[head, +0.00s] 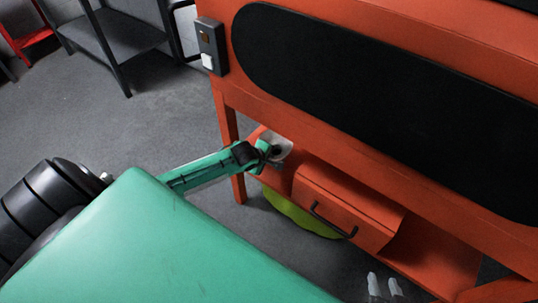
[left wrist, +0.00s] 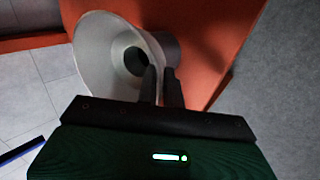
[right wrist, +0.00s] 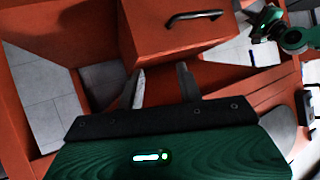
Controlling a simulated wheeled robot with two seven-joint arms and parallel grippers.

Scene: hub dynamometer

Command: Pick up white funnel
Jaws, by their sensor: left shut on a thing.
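The white funnel (head: 281,146) is at the orange bench's left end, partly hidden behind my left gripper (head: 268,151). In the left wrist view, the funnel (left wrist: 95,50) has its wide mouth toward the camera. My left gripper's fingers (left wrist: 162,84) are close together, shut on the funnel's wall at the right of its mouth. I cannot tell whether the funnel touches the bench. My right gripper (head: 384,286) shows its two pale fingertips at the bottom of the head view. In the right wrist view its fingers (right wrist: 162,82) are apart with nothing between them.
An orange drawer (head: 342,207) with a dark handle hangs under the bench (head: 225,97), above an orange lower shelf (head: 432,256). A yellow-green object (head: 300,216) is below it. A grey switch box (head: 211,46) is on the bench's left corner.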

